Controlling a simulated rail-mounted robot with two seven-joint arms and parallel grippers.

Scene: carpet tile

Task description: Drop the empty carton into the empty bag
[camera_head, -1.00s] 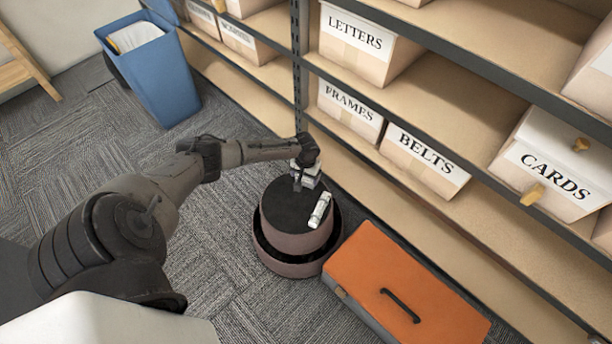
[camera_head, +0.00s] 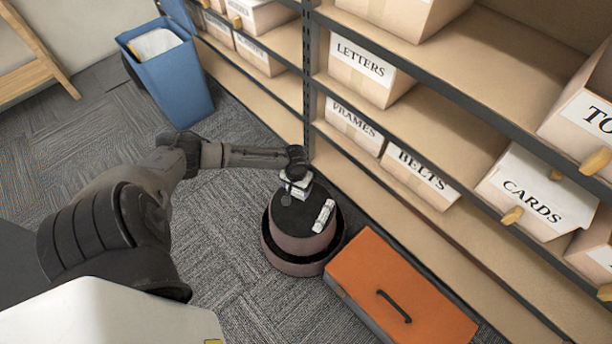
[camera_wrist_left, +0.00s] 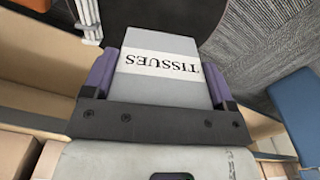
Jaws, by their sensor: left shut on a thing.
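My left gripper (camera_head: 297,182) is shut on a small pale grey carton (camera_wrist_left: 165,75) labelled TISSUES, which sits between its purple fingers in the left wrist view. In the head view the carton (camera_head: 298,190) is at the far edge of a round dark-topped stand (camera_head: 296,212). I cannot tell whether it touches the top. A blue bin (camera_head: 172,82) stands on the floor at the upper left, with a white bag-like liner (camera_head: 155,43) in its mouth. How full the liner is cannot be seen. My right gripper is out of view.
A white bundle (camera_head: 324,216) lies on the stand. An orange toolbox (camera_head: 400,285) is at its lower right. Shelves with labelled boxes, such as LETTERS (camera_head: 360,72) and CARDS (camera_head: 535,198), line the right side. Carpet between the stand and the bin is clear.

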